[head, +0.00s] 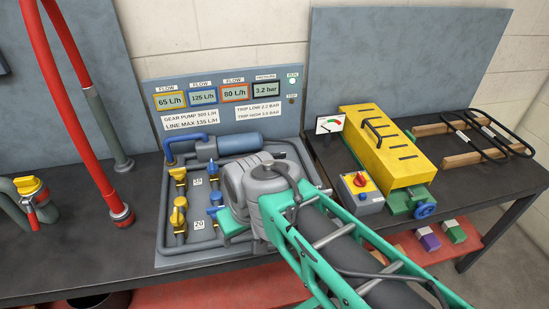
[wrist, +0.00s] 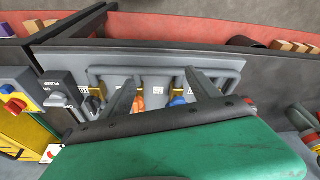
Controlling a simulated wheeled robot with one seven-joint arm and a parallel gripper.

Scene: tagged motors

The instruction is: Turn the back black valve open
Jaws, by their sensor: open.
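Yellow-handled valves (head: 178,216) and blue-handled valves (head: 215,168) show to the left of my arm. In the wrist view, my gripper (wrist: 164,82) is open and empty over the panel. An orange handle (wrist: 139,103) and a blue handle (wrist: 179,101) show between its fingers. The gripper body hides what lies below them. In the head view the fingers are hidden behind the arm.
A display board (head: 225,98) and a blue-grey cylinder (head: 238,143) stand behind the valves. To the right are a switch box (head: 362,192) and a yellow-covered machine (head: 385,150). Red hoses (head: 80,100) rise at the left. The bench top (head: 75,265) is clear at front left.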

